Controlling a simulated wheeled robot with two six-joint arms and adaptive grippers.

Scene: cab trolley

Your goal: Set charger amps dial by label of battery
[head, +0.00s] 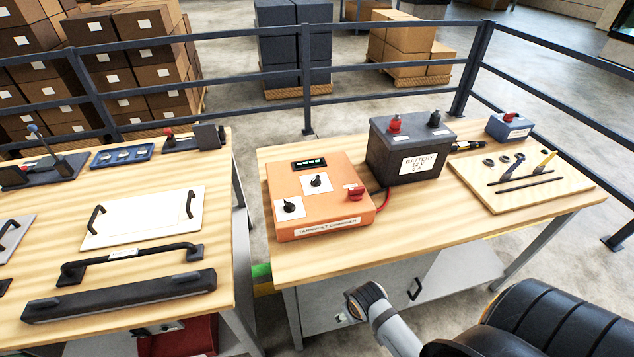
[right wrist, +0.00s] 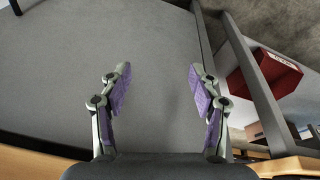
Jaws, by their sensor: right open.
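The orange charger (head: 322,222) sits on the right wooden bench. Its top carries two black dials on white plates, a front-left dial (head: 289,206) and a back dial (head: 316,181); their small markings are unreadable, so I cannot tell which is amps. A red switch (head: 355,192) and a dark display (head: 309,163) with green marks are also on top. The dark grey battery (head: 400,135) stands right of the charger. Its white label (head: 418,163) reads "BATTERY 12V" with a blurred amps line below. My right gripper (right wrist: 158,80) is open and empty, away from both dials. My left gripper is not visible.
A board with tools (head: 525,180) and a blue box (head: 509,127) lie right of the battery. The left bench (head: 130,260) holds handles and panels. A dark railing (head: 250,75) runs behind. The right wrist view shows a grey surface (right wrist: 150,35) and a red box (right wrist: 278,75).

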